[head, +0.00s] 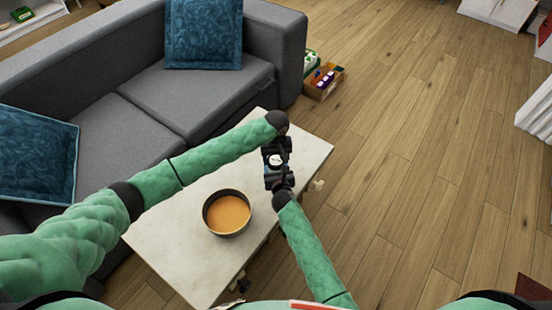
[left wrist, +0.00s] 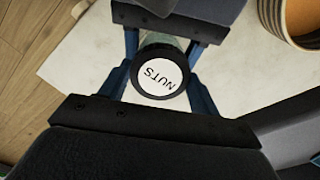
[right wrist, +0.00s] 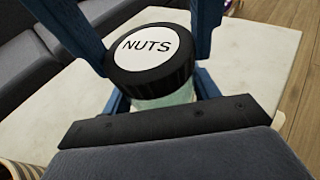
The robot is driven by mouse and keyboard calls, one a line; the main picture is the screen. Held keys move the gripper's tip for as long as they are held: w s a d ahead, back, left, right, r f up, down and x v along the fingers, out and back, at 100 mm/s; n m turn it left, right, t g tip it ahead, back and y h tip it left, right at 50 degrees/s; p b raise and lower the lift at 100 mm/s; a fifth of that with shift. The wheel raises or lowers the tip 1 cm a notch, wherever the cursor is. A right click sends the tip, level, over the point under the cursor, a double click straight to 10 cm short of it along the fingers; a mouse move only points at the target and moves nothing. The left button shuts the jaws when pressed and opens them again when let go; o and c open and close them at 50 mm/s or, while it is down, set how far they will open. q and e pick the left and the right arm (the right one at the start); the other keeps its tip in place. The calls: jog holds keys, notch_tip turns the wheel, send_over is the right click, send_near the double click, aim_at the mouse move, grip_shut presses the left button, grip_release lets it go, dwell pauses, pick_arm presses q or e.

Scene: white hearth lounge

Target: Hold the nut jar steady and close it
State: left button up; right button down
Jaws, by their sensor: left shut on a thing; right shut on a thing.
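The nut jar has a clear, pale-green body (right wrist: 168,100) and a black lid (right wrist: 150,72) with a white "NUTS" label. In the head view the jar's white lid label (head: 276,160) shows small between my two grippers, over the table's right edge. My left gripper (head: 276,153) comes from the far side, with its blue fingers on both sides of the lid (left wrist: 158,80). My right gripper (head: 279,178) comes from the near side, shut on the glass body below the lid. The lid sits on top of the body; I cannot tell how tightly. The contents are hidden.
A pale marble table (head: 185,250) lies under my arms, with a dark-rimmed bowl (head: 228,213), orange inside, left of the jar. A grey sofa (head: 150,100) stands behind. A box of items (head: 323,82) is on the floor. The wooden floor to the right is clear.

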pick_arm(q)
jog(key=m, duration=0.9)
jog(key=shift+m, duration=0.4)
jog(key=o, duration=1.1)
jog(key=shift+d, duration=0.1)
jog(key=shift+r, duration=2.25)
jog(key=shift+c, duration=0.5)
